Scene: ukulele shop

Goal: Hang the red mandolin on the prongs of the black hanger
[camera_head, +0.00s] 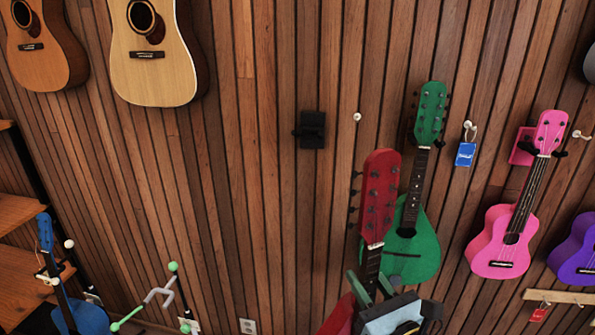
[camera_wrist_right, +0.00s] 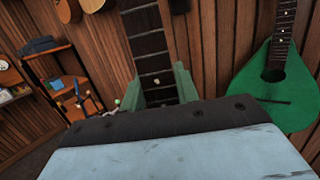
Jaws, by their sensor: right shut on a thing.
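The red mandolin (camera_head: 380,190) is upright at the lower middle of the head view, its headstock up and part of its body cut off at the bottom edge. My right gripper (camera_head: 372,285) is shut on its neck, below the headstock. In the right wrist view the dark fretted neck (camera_wrist_right: 148,45) stands between the green fingers of the right gripper (camera_wrist_right: 162,88). The black hanger (camera_head: 312,130) is on the wood wall, above and left of the headstock, with nothing on it. My left gripper is not in view.
A green mandolin (camera_head: 415,245) hangs just right of the red one, close behind it. Pink (camera_head: 500,245) and purple (camera_head: 575,250) ukuleles are further right. Guitars (camera_head: 155,70) hang at upper left. A white knob (camera_head: 357,117) sits right of the hanger. Wall left of the hanger is bare.

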